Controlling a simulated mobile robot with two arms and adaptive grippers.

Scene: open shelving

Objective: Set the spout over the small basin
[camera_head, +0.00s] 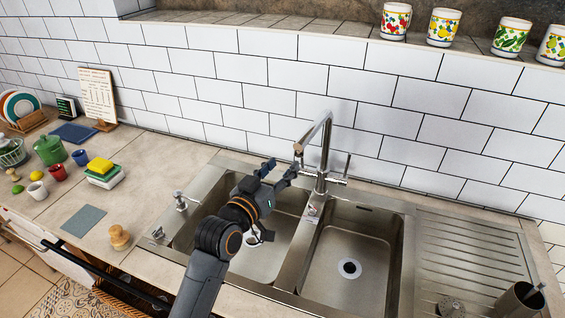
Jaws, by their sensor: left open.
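The chrome tap has a tall body, and its spout (313,134) reaches to the left and toward me, ending above the left basin side. A lever handle stands at the tap's right. The sink has a left basin (262,262), partly hidden by my arm, and a right basin (350,235) that looks narrower, with a round drain. My left gripper (280,168) is open, its fingers spread just below and left of the spout's end. No contact with the spout can be made out. My right gripper is out of view.
A ribbed drainboard (470,265) lies right of the basins, with a dark metal cup (518,300) at its front. A sponge stack (103,172) and cups are farther left. White tiled wall rises close behind the tap.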

